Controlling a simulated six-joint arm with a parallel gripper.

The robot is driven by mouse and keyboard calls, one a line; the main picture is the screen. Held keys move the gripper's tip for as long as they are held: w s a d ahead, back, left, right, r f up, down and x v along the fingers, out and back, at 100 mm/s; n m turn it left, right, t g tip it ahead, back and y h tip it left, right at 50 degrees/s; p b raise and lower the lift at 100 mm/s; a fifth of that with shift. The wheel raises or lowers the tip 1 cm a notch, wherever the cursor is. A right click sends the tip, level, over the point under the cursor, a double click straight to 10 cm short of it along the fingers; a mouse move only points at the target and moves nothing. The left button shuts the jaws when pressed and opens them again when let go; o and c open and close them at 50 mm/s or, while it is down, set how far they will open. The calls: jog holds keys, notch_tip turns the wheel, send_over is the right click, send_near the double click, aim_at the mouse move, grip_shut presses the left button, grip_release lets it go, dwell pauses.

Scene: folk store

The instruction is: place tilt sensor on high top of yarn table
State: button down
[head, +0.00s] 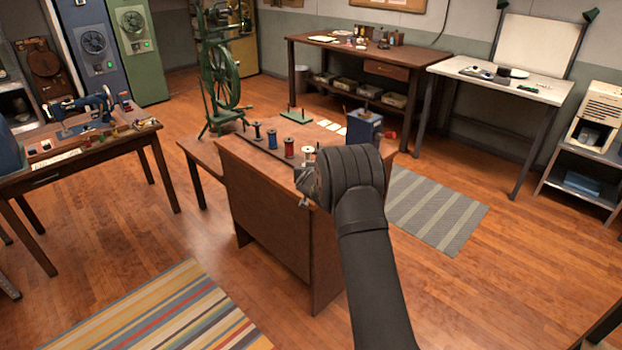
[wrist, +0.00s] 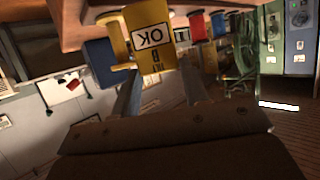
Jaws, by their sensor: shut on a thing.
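The tilt sensor (wrist: 150,58) is a yellow block with a white label reading OK. In the wrist view, which is upside down, it sits between the fingers of my gripper (wrist: 162,88). My gripper is shut on it. In the head view my gripper (head: 306,184) is at the near edge of the yarn table's high top (head: 262,153), and my arm hides the sensor. The yarn table is brown, with a row of thread spools on its high top. I cannot tell whether the sensor touches the table.
On the high top stand a red spool (head: 289,148), a blue spool (head: 272,139), a green stand (head: 296,116) and a blue box (head: 364,128). A green spinning wheel (head: 220,85) stands to the left. A sewing table (head: 95,150) is further left.

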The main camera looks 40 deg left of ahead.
jog(key=shift+f, duration=1.55)
jog(key=shift+f, duration=0.2)
jog(key=c, duration=0.8)
grip_release()
jog(key=shift+r, duration=0.2)
jog(key=v, duration=1.2)
jog(key=shift+w, duration=0.1)
